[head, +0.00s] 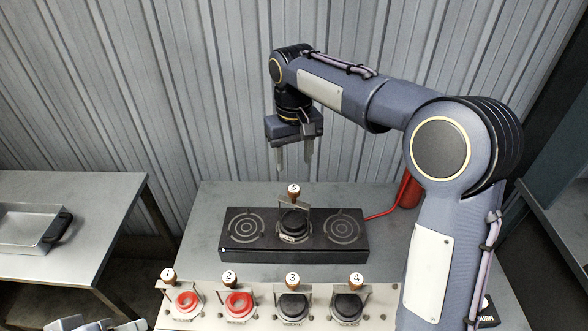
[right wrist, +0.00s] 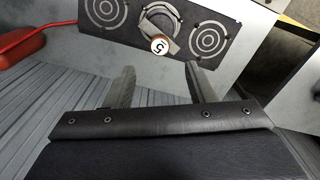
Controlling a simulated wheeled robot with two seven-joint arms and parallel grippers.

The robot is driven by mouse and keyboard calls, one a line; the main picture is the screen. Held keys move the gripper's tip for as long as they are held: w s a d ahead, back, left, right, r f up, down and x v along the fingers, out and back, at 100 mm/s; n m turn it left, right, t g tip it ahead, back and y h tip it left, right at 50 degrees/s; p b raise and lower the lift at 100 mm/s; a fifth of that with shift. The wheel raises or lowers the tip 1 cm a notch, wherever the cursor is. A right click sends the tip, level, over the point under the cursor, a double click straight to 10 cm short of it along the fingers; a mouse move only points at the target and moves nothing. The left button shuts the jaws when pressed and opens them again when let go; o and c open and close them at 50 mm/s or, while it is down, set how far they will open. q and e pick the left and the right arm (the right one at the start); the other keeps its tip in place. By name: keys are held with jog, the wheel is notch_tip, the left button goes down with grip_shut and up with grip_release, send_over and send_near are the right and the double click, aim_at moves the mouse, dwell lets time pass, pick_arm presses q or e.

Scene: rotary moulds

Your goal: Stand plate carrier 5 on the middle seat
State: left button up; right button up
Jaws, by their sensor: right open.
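Plate carrier 5 (head: 293,222) stands upright on the middle seat of the black three-seat base (head: 235,255). It has a black round part, a grey frame and a brown knob marked 5. It also shows in the right wrist view (right wrist: 160,46), where the base (right wrist: 187,12) has ringed seats on either side of it. My right gripper (head: 294,168) is open and empty, pointing down above and behind the carrier, apart from it. Its two fingers show in the right wrist view (right wrist: 160,78), with the knob beyond them. My left gripper is not seen clearly.
In front stands a light rack (head: 258,290) with carriers 1 (head: 186,300) and 2 (head: 240,303) in red, 3 (head: 292,305) and 4 (head: 347,306) in black. A red cylinder (head: 410,190) with a cable is right of the base. A metal tray (head: 25,245) lies on the left table.

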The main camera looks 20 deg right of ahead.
jog(key=s+d+r+m+t+y, duration=0.15)
jog(key=s+d, duration=0.25)
jog(key=s, duration=0.4)
jog(key=s+d+r+t+y, duration=0.1)
jog(key=s+d+y, duration=0.1)
jog(key=s+d, duration=0.35)
jog(key=s+a+f+t, duration=0.1)
jog(key=s+f, duration=0.2)
jog(key=s, duration=0.4)
jog(key=s+a+f+m+t, duration=0.1)
jog(key=s+a+f+t, duration=0.1)
jog(key=s+f, duration=0.2)
jog(key=s, duration=0.3)
jog(key=shift+s+a, duration=0.25)
jog(key=shift+a, duration=0.05)
jog(key=shift+s+f, duration=0.1)
